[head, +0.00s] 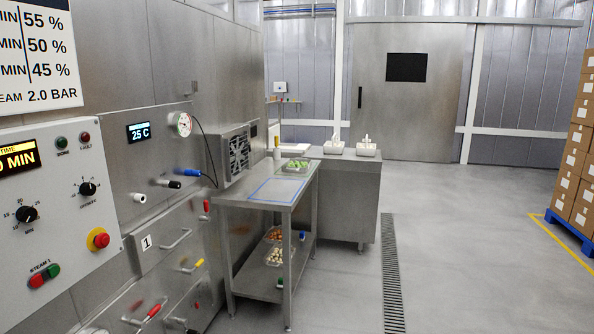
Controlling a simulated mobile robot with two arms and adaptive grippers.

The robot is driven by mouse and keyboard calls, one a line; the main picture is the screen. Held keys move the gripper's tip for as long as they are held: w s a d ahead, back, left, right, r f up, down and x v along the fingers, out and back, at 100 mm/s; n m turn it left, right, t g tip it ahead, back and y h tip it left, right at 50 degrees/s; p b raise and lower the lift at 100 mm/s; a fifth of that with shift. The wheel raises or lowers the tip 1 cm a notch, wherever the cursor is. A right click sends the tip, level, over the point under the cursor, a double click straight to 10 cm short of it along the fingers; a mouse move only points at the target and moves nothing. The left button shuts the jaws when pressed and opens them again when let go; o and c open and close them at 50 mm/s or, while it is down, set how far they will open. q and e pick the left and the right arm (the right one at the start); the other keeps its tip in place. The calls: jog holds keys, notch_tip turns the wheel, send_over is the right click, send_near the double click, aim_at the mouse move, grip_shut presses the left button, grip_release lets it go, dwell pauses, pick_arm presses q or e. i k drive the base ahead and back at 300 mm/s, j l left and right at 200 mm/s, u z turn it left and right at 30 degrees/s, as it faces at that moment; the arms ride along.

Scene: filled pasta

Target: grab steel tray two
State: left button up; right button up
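I cannot tell which thing is steel tray two, and no label with a two is readable. A small clear-looking tray with green items (296,165) sits at the back of the steel table (232,202). On the table's lower shelf (250,287) stand a container with orange-brown items (274,234) and a container with pale items (279,256). Neither of my grippers is in view.
A steamer machine with a control panel (50,220), handles and a plate marked 1 (146,242) fills the left. A steel counter (350,200) stands behind the table. Boxes (575,160) are stacked on a blue pallet (570,231) at right. The floor (470,260) is clear.

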aim_at(297, 165)
jog(key=i+l+z, duration=0.35)
jog(key=i, duration=0.2)
jog(key=i+z, duration=0.35)
jog(key=i, duration=0.25)
jog(key=i+l, duration=0.1)
jog(key=i, duration=0.55)
jog(key=i+u, duration=0.1)
jog(key=i, duration=0.6)
jog(key=i+l, duration=0.2)
jog(key=i, duration=0.45)
jog(key=u, duration=0.05)
